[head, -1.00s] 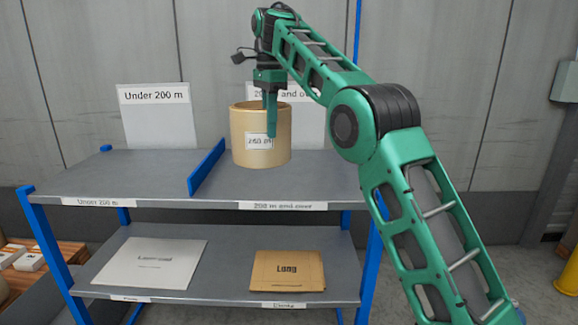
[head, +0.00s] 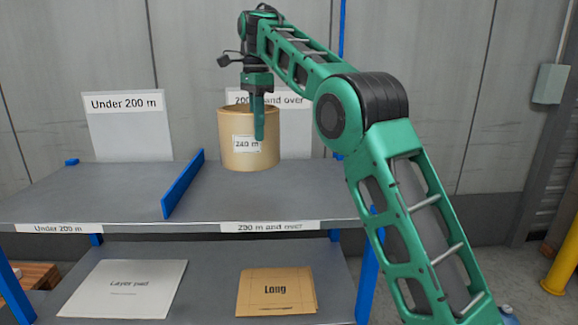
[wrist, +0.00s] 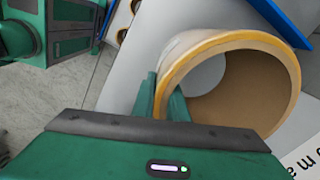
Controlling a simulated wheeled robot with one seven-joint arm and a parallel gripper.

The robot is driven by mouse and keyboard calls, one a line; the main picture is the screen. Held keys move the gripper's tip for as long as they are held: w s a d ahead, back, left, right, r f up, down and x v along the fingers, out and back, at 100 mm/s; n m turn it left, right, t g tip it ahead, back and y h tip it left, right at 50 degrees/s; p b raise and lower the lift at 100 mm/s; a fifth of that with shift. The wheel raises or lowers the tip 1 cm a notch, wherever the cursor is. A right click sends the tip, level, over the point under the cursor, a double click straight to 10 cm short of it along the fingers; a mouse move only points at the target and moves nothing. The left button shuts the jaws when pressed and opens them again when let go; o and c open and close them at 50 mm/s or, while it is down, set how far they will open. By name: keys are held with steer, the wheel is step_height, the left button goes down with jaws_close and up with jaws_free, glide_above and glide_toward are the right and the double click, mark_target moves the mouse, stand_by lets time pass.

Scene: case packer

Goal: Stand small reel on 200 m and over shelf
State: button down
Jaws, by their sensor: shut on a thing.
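The small reel (head: 233,157) is a tan, hollow cylinder with a white label that seems to read 240 m. It is upright at the "200 m and over" part (head: 310,195) of the upper shelf, right of the blue divider. My gripper (head: 259,125) comes down from above and is shut on the reel's wall, one finger outside and the other inside the hollow. In the wrist view the reel's rim (wrist: 232,40) lies between the two fingers (wrist: 165,98). I cannot tell whether the reel's bottom touches the shelf.
A blue divider (head: 183,184) splits the upper shelf; the "Under 200 m" side (head: 90,195) is empty. Signs (head: 128,127) stand behind. The lower shelf holds a white layer pad (head: 125,290) and a brown "Long" sheet (head: 276,292). A yellow post (head: 563,260) stands far right.

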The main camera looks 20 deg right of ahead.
steer(key=s+d+f, duration=0.2)
steer(key=d+f, duration=0.6)
steer(key=f, duration=0.1)
steer(key=shift+s+d+f, duration=0.2)
steer(key=shift+s+d, duration=0.15)
steer(key=shift+d, duration=0.05)
steer(key=c, duration=1.8)
jaws_free()
steer(key=shift+f, duration=0.1)
steer(key=shift+o, duration=0.2)
step_height(320, 180, up, 12)
steer(key=shift+s+d, duration=0.1)
